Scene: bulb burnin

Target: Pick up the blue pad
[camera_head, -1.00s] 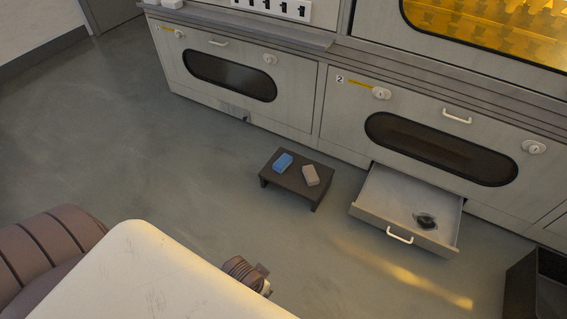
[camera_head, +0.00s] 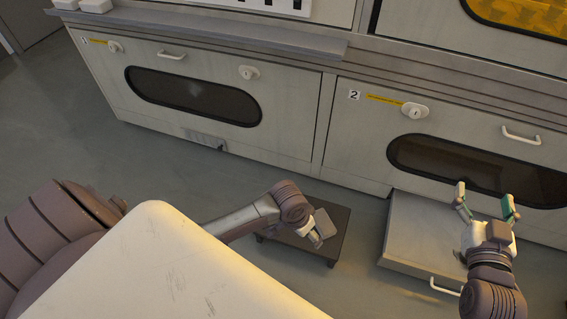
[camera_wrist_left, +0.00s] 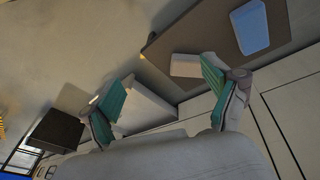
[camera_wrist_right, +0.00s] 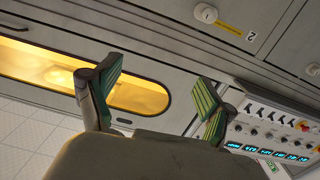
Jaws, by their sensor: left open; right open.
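The blue pad (camera_wrist_left: 249,26) lies on the low dark stool (camera_wrist_left: 190,30) in the left wrist view, beyond and to the right of the fingers. In the head view it is hidden behind my left arm. A grey-beige pad (camera_head: 325,222) lies on the same stool (camera_head: 337,250); it also shows in the left wrist view (camera_wrist_left: 185,65), close to the right finger. My left gripper (camera_head: 315,239) is open and empty over the stool. My right gripper (camera_head: 485,198) is open and empty, raised in front of the oven 2 door.
Oven fronts (camera_head: 195,95) stand behind. A dark bin (camera_wrist_left: 57,130) shows in the left wrist view. Floor left of the stool (camera_head: 160,170) is clear.

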